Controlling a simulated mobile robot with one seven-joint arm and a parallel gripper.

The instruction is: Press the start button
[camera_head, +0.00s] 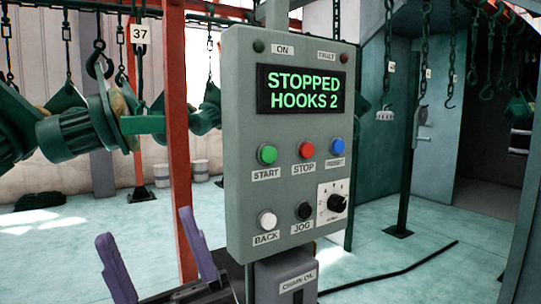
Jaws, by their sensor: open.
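The green start button (267,154) is on the front of a grey control panel (240,110), above a label reading START. The panel's screen (301,90) reads "STOPPED HOOKS 2" in green. My gripper (158,257) shows at the lower left with two purple fingers spread apart and nothing between them. It is below and to the left of the start button and appears apart from the panel.
Beside the start button are a red stop button (306,150) and a blue button (337,146). Below are a white back button (267,221), a black jog button (303,211) and a dial (337,202). A red post (180,130) stands left of the panel. Chains with hooks (389,60) hang behind.

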